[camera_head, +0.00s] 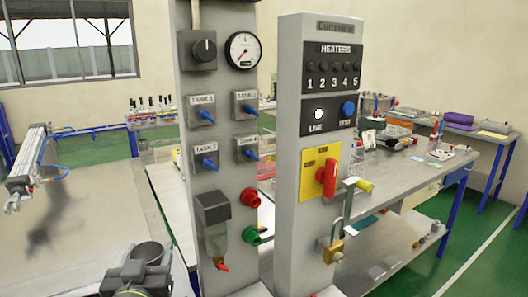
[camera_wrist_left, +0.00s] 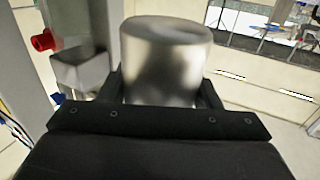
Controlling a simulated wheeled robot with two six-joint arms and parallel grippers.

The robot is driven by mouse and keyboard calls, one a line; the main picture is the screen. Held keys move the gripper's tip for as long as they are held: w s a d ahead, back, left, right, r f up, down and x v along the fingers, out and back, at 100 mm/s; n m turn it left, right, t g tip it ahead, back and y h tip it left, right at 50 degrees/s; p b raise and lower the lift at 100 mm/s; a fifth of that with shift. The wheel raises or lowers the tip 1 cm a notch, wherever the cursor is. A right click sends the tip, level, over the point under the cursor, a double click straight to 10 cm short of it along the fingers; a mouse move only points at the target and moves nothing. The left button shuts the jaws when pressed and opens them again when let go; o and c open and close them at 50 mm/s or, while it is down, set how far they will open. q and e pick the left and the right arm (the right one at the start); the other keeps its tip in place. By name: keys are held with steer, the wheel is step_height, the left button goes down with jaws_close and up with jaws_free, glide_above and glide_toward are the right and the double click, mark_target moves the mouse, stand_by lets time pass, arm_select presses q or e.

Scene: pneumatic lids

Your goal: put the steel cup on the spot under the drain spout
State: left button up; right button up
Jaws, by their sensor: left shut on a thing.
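The drain spout, a clear bowl with a red tip (camera_head: 222,266), hangs under a grey block (camera_head: 212,207) on the left grey column. The cup is left of the spout and apart from it. The spot under the spout cannot be made out. My right gripper is not in view.
The left grey column (camera_head: 191,130) carries a gauge, blue tank valves and red and green fittings. A second panel (camera_head: 290,150) to its right has heater lamps, a red handle and a padlock (camera_head: 333,251). A grey workbench (camera_head: 390,178) stands behind.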

mark_target(155, 260)
arm_select(q)
steer(key=shift+s+d+r+m+h, duration=0.2)
steer(key=shift+d+r+m+h, duration=0.05)
steer(key=shift+d+h, duration=0.25)
steer(key=shift+s+d+r+m+h, duration=0.25)
steer(key=shift+d+m+h, duration=0.1)
steer(key=shift+d, duration=0.15)
steer(key=shift+s+d+r+m+h, duration=0.15)
steer(key=shift+d+r+m+h, duration=0.1)
steer(key=shift+d+h, duration=0.25)
steer(key=shift+a, duration=0.15)
